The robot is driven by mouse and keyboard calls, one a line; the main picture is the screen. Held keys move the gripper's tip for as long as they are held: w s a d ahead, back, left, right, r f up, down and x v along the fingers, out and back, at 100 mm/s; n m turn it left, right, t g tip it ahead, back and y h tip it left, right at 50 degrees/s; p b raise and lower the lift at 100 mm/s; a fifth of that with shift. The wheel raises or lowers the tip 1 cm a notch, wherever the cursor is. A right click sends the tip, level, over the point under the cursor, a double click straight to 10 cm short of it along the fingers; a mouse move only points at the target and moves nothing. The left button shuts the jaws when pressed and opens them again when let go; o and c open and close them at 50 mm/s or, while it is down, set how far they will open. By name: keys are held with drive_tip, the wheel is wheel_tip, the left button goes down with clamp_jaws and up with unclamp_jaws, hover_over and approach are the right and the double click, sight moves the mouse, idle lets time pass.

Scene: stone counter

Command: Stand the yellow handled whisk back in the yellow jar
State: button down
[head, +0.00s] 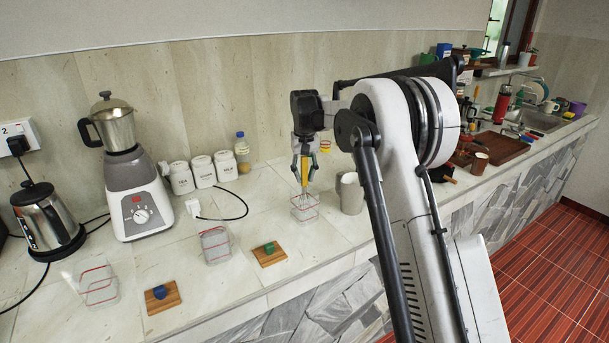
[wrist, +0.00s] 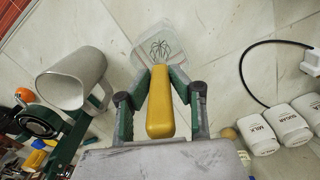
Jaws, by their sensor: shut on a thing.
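My gripper (head: 304,160) points down over the counter and is shut on the yellow handled whisk (head: 304,180). The yellow handle (wrist: 160,105) lies between the fingers (wrist: 160,82) in the wrist view. The whisk's lower end is at a clear, red-lined container (head: 304,210), which also shows beyond the handle in the wrist view (wrist: 178,62). Thin dark lines show within its outline; I cannot tell whether the wires are inside or above it. No plainly yellow jar shows. A small yellow thing (head: 325,146) is partly seen beside my arm.
A pale mug (head: 350,195) stands close to the right of the container. Similar clear containers (head: 215,245) (head: 98,284) stand left, with a green block (head: 269,247) and a blue block (head: 160,292) on wooden boards. White canisters (head: 203,172), a blender (head: 136,190) and a kettle (head: 48,220) are behind.

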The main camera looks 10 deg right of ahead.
idle(0.3)
drive_tip(key=c, duration=1.5)
unclamp_jaws()
drive_tip(key=shift+r, duration=0.1)
wheel_tip(320, 180, up, 12)
drive_tip(key=shift+f, duration=0.1)
